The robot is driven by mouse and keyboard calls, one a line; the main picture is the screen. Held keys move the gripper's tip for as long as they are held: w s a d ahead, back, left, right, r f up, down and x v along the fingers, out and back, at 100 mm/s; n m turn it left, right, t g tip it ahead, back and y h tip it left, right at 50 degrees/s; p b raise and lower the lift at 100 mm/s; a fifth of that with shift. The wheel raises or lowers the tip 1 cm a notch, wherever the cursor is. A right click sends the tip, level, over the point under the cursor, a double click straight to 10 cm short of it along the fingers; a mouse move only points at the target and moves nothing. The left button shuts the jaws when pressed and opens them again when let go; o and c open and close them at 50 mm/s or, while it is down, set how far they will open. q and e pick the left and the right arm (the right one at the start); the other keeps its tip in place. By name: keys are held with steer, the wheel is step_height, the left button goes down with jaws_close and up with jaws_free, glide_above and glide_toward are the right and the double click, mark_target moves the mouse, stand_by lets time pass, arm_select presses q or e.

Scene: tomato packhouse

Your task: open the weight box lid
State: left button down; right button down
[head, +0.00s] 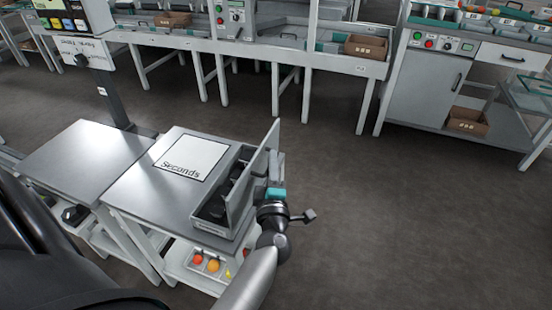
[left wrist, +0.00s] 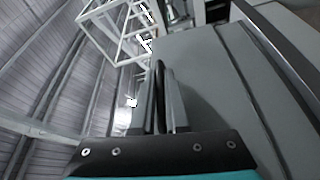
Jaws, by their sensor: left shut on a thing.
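The weight box (head: 212,226) is a grey box on the right part of the metal bench. Its flat grey lid (head: 262,160) stands steeply raised along the box's right side. Dark weights (head: 217,207) show in the open interior. My left gripper (head: 268,190), with a teal band, is at the right face of the lid; its fingertips are hard to see there. In the left wrist view the fingers (left wrist: 159,105) are shut on a thin black handle (left wrist: 159,72), beside a large grey panel (left wrist: 205,90). My right gripper is not in view.
A white "Seconds" sheet (head: 190,158) lies left of the box. A lower shelf holds orange and yellow tomatoes (head: 213,265). A second bench top (head: 85,160) is at the left. Dark floor (head: 400,200) is clear to the right; packing lines stand behind.

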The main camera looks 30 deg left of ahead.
arm_select(q)
steer(key=shift+a, duration=0.2)
steer(key=c, duration=0.9)
jaws_free()
steer(key=shift+s+r, duration=0.1)
